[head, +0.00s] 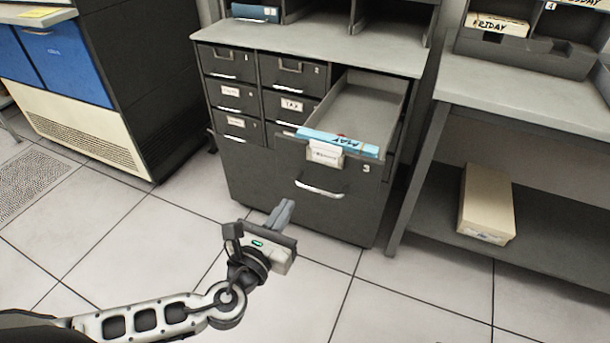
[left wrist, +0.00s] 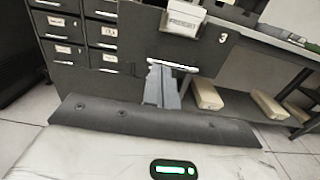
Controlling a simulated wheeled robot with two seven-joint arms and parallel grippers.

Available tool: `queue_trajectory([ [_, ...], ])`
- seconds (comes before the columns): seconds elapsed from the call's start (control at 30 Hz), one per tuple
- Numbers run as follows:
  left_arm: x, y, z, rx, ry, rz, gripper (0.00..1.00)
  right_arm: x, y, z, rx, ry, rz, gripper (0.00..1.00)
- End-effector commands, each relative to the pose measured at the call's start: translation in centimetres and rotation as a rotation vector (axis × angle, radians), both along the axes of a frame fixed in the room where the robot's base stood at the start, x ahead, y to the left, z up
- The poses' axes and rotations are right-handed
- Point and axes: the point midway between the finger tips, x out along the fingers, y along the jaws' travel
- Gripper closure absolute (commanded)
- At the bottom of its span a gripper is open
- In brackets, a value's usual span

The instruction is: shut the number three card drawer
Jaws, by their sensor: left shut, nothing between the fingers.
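The number three card drawer (head: 360,189) is pulled out of the grey cabinet, its front marked 3 with a silver handle. The drawer front (left wrist: 215,50) also fills the middle of the left wrist view. My left gripper (head: 283,212) is shut and empty, in front of and below the drawer front. In the left wrist view its fingers (left wrist: 162,78) overlap the drawer front below the handle; whether they touch it is unclear. My right gripper is not in view.
The cabinet's smaller drawers (head: 233,95) sit left of the open drawer and look closed. A blue and cream machine (head: 75,115) stands left. The tiled floor in front is clear.

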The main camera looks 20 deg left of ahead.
Motion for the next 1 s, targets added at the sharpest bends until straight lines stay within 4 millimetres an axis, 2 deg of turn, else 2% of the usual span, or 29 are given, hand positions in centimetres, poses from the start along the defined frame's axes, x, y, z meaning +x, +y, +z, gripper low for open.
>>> queue_trajectory([
  [0.03, 1.3, 0.0, 0.3, -0.002, -0.004, 0.002, 1.0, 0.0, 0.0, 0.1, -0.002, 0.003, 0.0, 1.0],
  [0.2, 5.0, -0.2, 0.2, -0.003, -0.003, 0.001, 1.0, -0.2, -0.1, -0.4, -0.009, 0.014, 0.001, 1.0],
  [0.43, 8.7, -0.4, 0.0, -0.005, 0.001, 0.0, 1.0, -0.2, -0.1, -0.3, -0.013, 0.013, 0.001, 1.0],
  [0.63, 10.0, -0.4, 0.0, -0.006, 0.002, 0.0, 1.0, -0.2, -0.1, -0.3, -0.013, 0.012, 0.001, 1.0],
  [1.0, 10.1, -0.4, 0.0, -0.006, 0.003, 0.0, 1.0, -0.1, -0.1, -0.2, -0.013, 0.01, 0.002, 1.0],
])
